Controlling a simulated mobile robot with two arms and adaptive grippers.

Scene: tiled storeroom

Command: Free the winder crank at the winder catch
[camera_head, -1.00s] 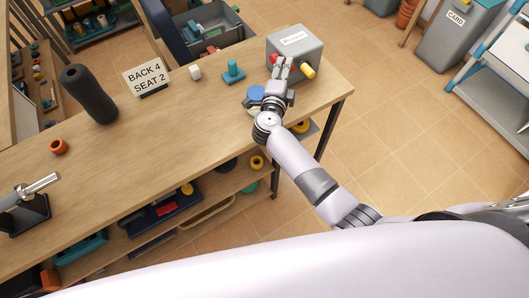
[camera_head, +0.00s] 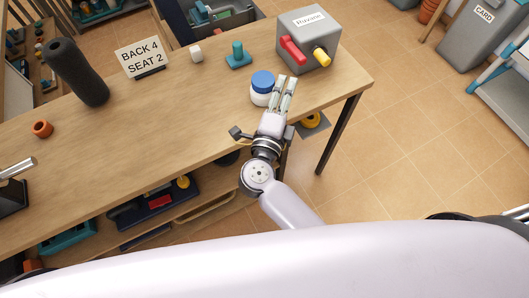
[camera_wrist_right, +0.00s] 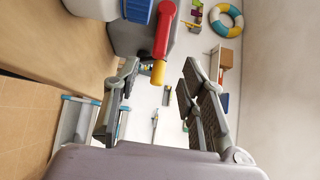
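A grey box labelled "Ruvano" (camera_head: 313,30) stands at the far right end of the bench, with a red bar (camera_head: 292,49) and a yellow knob (camera_head: 322,57) on its front. I take this for the winder; which part is the catch I cannot tell. My right gripper (camera_head: 286,84) is in front of the box, apart from it, beside a blue-lidded white jar. In the right wrist view its fingers (camera_wrist_right: 158,100) are spread and empty. There the red bar (camera_wrist_right: 163,30) and yellow end (camera_wrist_right: 158,72) show beyond them. My left gripper is not in view.
The blue-lidded jar (camera_head: 262,88) stands close left of my right gripper. A teal part (camera_head: 238,56), white cube (camera_head: 196,54), sign "BACK 4 SEAT 2" (camera_head: 142,57) and dark cylinder (camera_head: 77,72) stand on the bench. The front middle of the bench top (camera_head: 150,125) is clear.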

